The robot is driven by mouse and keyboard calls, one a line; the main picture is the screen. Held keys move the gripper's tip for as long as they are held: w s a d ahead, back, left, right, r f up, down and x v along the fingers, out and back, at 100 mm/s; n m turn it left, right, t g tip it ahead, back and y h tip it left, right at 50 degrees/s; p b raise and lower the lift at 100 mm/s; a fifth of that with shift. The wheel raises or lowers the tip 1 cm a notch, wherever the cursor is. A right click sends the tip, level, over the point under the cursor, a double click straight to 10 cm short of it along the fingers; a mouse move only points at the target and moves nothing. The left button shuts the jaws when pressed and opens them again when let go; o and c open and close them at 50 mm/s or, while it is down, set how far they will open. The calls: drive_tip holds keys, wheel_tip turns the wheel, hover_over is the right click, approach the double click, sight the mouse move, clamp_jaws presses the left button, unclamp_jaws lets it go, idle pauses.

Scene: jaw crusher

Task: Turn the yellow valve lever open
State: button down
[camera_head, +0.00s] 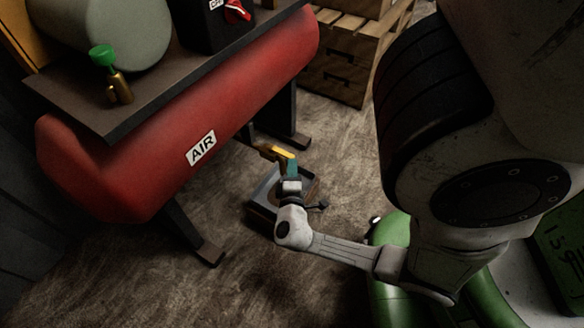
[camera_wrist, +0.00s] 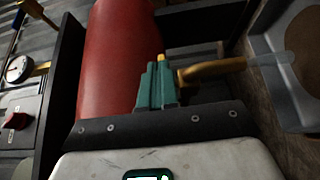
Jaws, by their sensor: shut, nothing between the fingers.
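The yellow valve lever (camera_head: 284,153) shows as a short bright bar below the red air tank (camera_head: 190,135), at the end of a brass fitting (camera_head: 266,150). My gripper (camera_head: 291,167), with teal fingers, is right at the lever, just below it in the head view. In the wrist view my gripper (camera_wrist: 157,82) has its fingers together. A small yellow tip (camera_wrist: 161,57) shows just beyond them, and a brass pipe (camera_wrist: 212,68) runs off to their right. The fingers hide most of the lever there, so I cannot tell whether they touch it.
A shallow grey tray (camera_head: 258,211) sits on the floor under the fitting. The tank's dark legs (camera_head: 195,232) stand nearby. Wooden crates (camera_head: 345,60) are behind. A gauge (camera_wrist: 17,69) and a red knob (camera_wrist: 17,121) show at left in the wrist view. Floor in front is clear.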

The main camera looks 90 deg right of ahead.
drive_tip(key=a+p, duration=0.3)
drive_tip(key=a, duration=0.8)
drive_tip(key=shift+d, duration=0.1)
